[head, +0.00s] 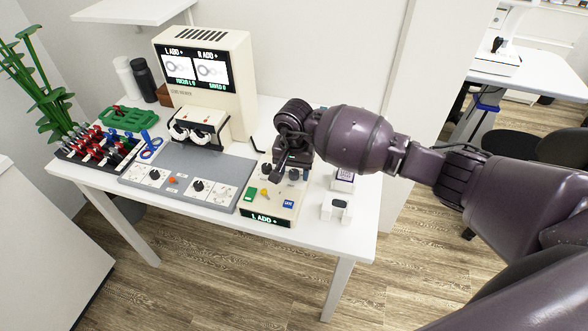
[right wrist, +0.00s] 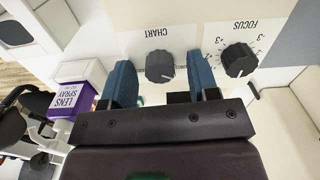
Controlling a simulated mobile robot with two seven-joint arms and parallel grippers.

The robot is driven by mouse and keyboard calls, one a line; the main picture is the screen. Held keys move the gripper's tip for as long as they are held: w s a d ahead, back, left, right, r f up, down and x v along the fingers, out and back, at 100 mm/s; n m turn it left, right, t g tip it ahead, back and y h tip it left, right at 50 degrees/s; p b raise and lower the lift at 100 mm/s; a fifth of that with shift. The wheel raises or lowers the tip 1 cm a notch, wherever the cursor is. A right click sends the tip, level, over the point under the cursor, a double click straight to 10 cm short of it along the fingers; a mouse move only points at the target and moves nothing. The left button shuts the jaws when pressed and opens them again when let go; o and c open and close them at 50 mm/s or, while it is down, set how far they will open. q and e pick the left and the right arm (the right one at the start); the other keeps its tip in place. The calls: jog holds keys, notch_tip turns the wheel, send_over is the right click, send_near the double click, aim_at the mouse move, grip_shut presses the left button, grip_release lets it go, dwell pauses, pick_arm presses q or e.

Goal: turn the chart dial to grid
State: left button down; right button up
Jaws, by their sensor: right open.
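The chart dial (right wrist: 160,66) is a dark grey knob on the cream control box (head: 262,207), under the printed word CHART in the right wrist view. A pale mark shows on its lower right; the position labels, grid included, cannot be read. My right gripper (right wrist: 161,80) is open, its blue fingers on either side of the dial with gaps between. Contact is not visible. In the head view my right gripper (head: 284,174) is over the back of the box and hides part of it. My left gripper is not in view.
The black focus dial (right wrist: 238,60) sits just beside my right finger. The viewer with screens (head: 200,70) and a grey panel (head: 190,172) stand left of my gripper on the white table (head: 345,225).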

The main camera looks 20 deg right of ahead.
jog(key=shift+c, duration=0.2)
jog(key=c, duration=0.9)
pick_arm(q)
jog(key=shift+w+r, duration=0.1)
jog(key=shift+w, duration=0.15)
